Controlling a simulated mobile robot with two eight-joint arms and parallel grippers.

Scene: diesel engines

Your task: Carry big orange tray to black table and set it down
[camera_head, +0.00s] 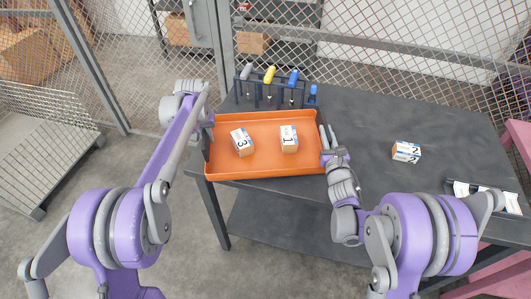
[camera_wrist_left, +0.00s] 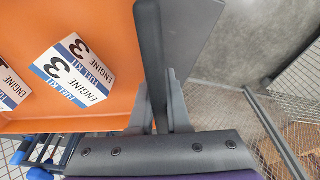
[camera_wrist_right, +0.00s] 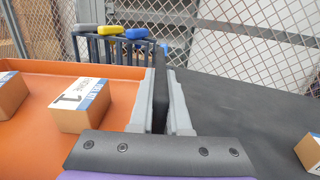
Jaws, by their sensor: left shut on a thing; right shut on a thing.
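The big orange tray (camera_head: 265,167) is at the left end of the black table (camera_head: 380,115), level, its left part close to the table's left edge. I cannot tell whether it rests on the top or hovers just above. It holds a box marked 3 (camera_head: 242,142) and a box marked 1 (camera_head: 289,139). My left gripper (camera_head: 208,137) is shut on the tray's left wall; the left wrist view shows the fingers (camera_wrist_left: 160,75) at that wall. My right gripper (camera_head: 326,138) is shut on the tray's right wall, also seen in the right wrist view (camera_wrist_right: 160,100).
A tool rack with coloured handles (camera_head: 271,88) stands just behind the tray. A box marked 2 (camera_head: 406,152) lies on the table to the right, with a white and black packet (camera_head: 482,194) near the right end. Bare tabletop lies between the tray and box 2. A wire fence (camera_head: 400,62) runs behind.

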